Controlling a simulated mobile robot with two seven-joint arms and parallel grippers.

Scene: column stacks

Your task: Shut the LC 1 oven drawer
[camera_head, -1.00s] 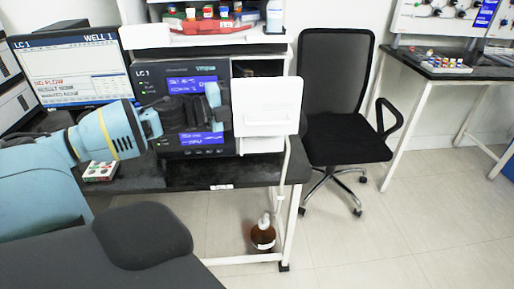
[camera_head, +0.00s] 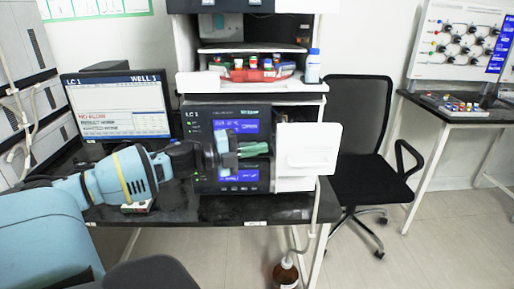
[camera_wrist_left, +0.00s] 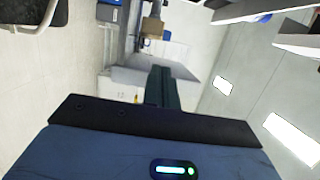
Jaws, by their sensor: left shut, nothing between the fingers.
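The LC 1 unit (camera_head: 196,150) is a black instrument with blue screens on the bench. The white oven drawer (camera_head: 308,163) at its right side stands out toward me, its flat front panel and handle ledge showing. My left gripper (camera_head: 266,148) is shut and empty in front of the screens, its dark green fingers pointing right, with the tips close to the panel's left edge in the picture. I cannot tell whether they touch. In the left wrist view the shut fingers (camera_wrist_left: 161,72) point at pale surfaces. My right gripper is not in view.
A monitor (camera_head: 118,112) stands left of the unit. A shelf above holds a red tray (camera_head: 258,75) of vials and a blue-capped bottle (camera_head: 313,66). A black chair (camera_head: 352,135) stands to the right. A brown bottle (camera_head: 286,274) is below the bench.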

